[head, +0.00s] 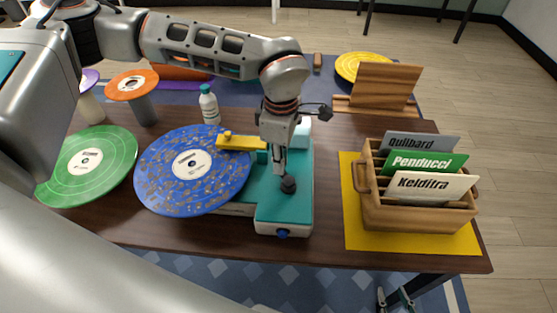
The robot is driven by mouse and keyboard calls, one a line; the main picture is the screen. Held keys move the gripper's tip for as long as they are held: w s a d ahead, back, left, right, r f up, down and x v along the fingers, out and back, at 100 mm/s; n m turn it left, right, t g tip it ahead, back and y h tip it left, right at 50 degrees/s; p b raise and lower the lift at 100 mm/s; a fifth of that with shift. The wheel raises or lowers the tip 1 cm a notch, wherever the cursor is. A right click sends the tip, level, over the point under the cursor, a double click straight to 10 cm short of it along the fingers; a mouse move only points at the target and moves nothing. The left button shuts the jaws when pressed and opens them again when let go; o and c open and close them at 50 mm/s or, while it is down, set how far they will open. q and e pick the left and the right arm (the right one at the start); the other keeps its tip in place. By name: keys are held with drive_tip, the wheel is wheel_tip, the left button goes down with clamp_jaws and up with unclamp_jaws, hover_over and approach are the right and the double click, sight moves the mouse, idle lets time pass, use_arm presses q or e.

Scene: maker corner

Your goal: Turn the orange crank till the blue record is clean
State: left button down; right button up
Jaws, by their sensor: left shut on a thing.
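The blue record (193,170) lies flat on the teal record machine (285,210), on its left side. Brown specks of dirt cover much of its blue surface around the white label. A yellow arm (240,143) of the machine reaches over the record's right edge. My left gripper (279,168) points down over the machine's right part, shut on the crank's grip. No orange of the crank shows clearly; my gripper hides much of it. A dark round knob (288,184) shows just below the fingertips.
A green record (110,150) lies left of the blue one. A white bottle (209,106) stands behind. A wooden crate (415,218) with record sleeves sits on a yellow mat (352,232) at right. A wooden stand (385,88) and yellow record (350,64) are farther back.

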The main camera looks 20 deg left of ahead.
use_arm(q)
drive_tip(key=shift+w+d+r+m, duration=0.1)
drive_tip(key=shift+w+m, duration=0.05)
drive_tip(key=shift+m, duration=0.15)
drive_tip(key=c, duration=2)
unclamp_jaws()
wheel_tip(320, 180, up, 12)
